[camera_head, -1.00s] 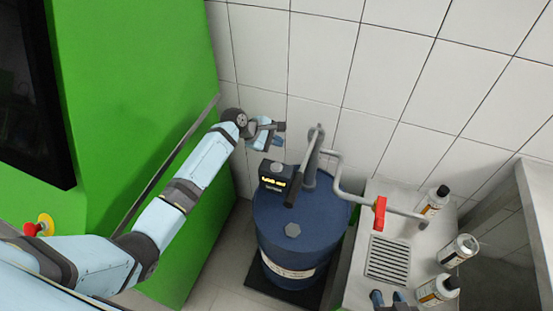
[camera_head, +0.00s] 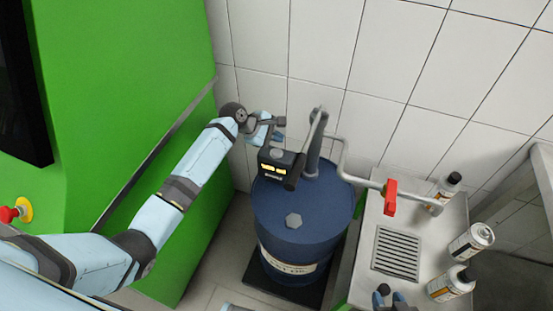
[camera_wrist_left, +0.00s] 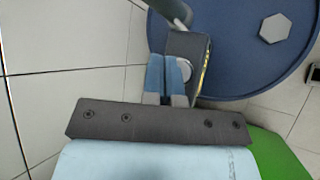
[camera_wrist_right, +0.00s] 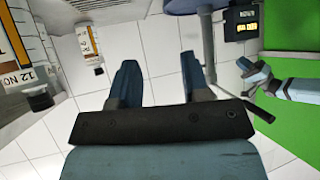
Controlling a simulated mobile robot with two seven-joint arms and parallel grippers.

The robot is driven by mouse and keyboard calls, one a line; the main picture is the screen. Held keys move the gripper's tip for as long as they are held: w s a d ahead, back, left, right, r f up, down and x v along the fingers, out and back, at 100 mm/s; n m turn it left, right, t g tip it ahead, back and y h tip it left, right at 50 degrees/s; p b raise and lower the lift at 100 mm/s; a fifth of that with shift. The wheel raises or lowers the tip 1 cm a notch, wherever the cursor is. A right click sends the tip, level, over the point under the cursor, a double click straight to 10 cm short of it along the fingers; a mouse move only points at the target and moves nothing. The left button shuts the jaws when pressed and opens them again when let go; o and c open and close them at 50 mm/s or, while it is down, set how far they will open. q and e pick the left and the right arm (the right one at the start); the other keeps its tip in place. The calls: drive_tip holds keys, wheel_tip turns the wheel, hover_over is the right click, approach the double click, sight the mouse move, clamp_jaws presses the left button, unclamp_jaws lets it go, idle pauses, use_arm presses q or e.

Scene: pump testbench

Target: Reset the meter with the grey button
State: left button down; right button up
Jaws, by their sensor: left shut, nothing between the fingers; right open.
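The meter (camera_head: 268,172) is a dark box with a lit yellow display, mounted on top of the blue drum (camera_head: 290,245). Its round grey button (camera_wrist_left: 185,67) shows on the meter's side in the left wrist view, partly behind my fingers. My left gripper (camera_head: 279,130) is shut and empty, close to the button side of the meter. In the left wrist view its fingertips (camera_wrist_left: 168,62) overlap the button's edge; I cannot tell whether they touch. My right gripper (camera_wrist_right: 160,82) is open and empty, and shows at the bottom edge of the head view (camera_head: 392,297).
A pipe with a red valve handle (camera_head: 390,197) runs from the drum to a metal counter with a drain grate (camera_head: 397,252). Several bottles (camera_head: 470,241) stand on its right. A green machine (camera_head: 130,100) is at left, the tiled wall (camera_head: 400,60) behind.

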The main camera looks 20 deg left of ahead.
sight(276, 153)
use_arm(q)
drive_tip(key=shift+f, duration=1.6)
use_arm(e)
drive_tip(key=shift+w+a+f, duration=0.1)
drive_tip(key=shift+w, duration=0.1)
drive_tip(key=shift+f, duration=0.15)
use_arm(q)
drive_tip(key=shift+f, duration=0.15)
use_arm(e)
drive_tip(key=shift+r, duration=0.25)
use_arm(q)
drive_tip(key=shift+f+p, duration=0.15)
drive_tip(key=shift+p, duration=0.15)
drive_tip(key=shift+f, duration=0.1)
use_arm(e)
drive_tip(key=shift+r, duration=0.1)
